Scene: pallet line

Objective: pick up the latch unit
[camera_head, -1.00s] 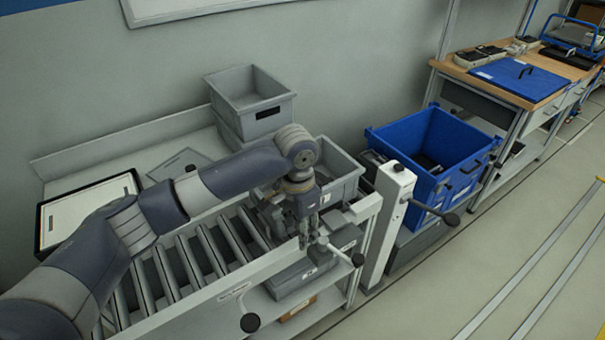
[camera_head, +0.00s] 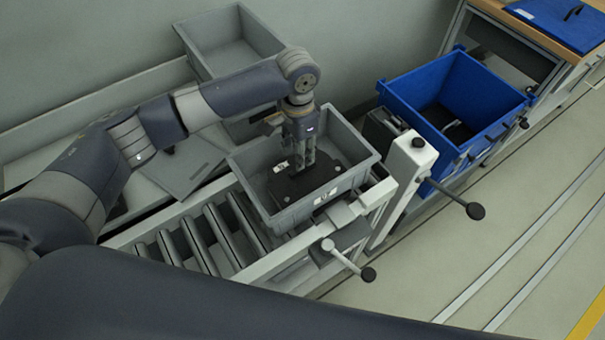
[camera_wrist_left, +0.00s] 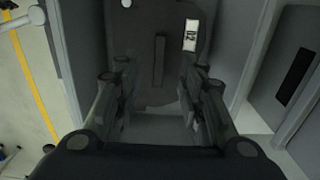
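The latch unit appears to be the dark flat part (camera_head: 318,177) lying in the grey crate (camera_head: 292,214) on the roller conveyor. In the left wrist view the dark part (camera_wrist_left: 142,75) has a raised narrow bar in its middle and a white label. My left gripper (camera_head: 302,160) points down into the crate over the part. In the left wrist view its two fingers (camera_wrist_left: 154,95) stand apart, with the bar ahead of the gap between them. Whether the fingertips touch the part cannot be told. My right gripper is not in view.
Another grey crate (camera_head: 211,32) stands behind the conveyor. A blue crate (camera_head: 408,102) stands to the right, beyond a white post (camera_head: 402,180) with a black-knobbed lever. The grey crate's walls surround my left gripper. The conveyor rollers (camera_head: 205,238) to the left are bare.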

